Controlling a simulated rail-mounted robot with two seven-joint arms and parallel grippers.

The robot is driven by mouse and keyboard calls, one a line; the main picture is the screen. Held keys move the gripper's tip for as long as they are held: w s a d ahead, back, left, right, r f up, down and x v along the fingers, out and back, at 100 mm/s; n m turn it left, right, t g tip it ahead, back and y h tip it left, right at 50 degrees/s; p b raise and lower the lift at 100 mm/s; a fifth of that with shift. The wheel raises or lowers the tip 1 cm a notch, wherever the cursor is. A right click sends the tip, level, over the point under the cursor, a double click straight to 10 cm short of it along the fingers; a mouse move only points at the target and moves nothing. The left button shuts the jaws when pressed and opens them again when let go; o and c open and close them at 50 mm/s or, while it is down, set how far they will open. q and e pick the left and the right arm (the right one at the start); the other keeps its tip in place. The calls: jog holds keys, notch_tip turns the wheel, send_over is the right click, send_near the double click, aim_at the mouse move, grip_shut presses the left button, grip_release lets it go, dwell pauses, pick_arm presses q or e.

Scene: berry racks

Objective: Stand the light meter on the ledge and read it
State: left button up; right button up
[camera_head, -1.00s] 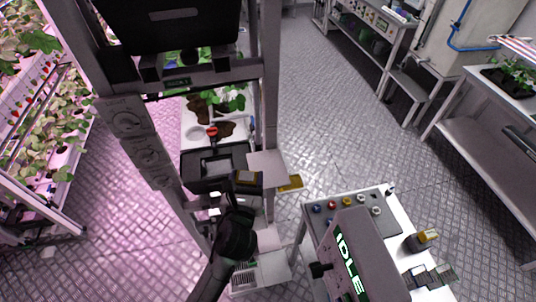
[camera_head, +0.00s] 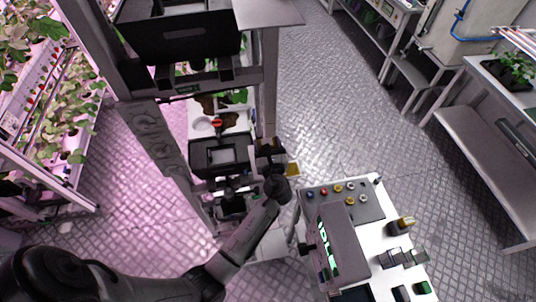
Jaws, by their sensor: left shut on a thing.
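My left arm comes in from the lower left, and my left gripper (camera_head: 268,158) is at the small ledge on the rack post. It is shut on a small dark thing that I take to be the light meter (camera_head: 266,147); the gripper hides most of it. I cannot read any display on it, nor tell whether its base touches the ledge. The ledge itself is largely covered by the gripper. A yellow tab (camera_head: 293,169) sticks out at its right side. My right gripper is not in view.
A black crate (camera_head: 222,155) sits on the rack left of the gripper, with another black crate (camera_head: 180,35) above. A grey box reading IDLE (camera_head: 335,243) stands on a white table with knobs at lower right. Plant racks (camera_head: 55,120) line the left; open floor (camera_head: 350,120) lies beyond.

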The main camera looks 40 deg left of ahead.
pick_arm(q)
jog(key=shift+f, duration=2.85)
jog(key=shift+f, duration=0.15)
jog(key=o, duration=1.1)
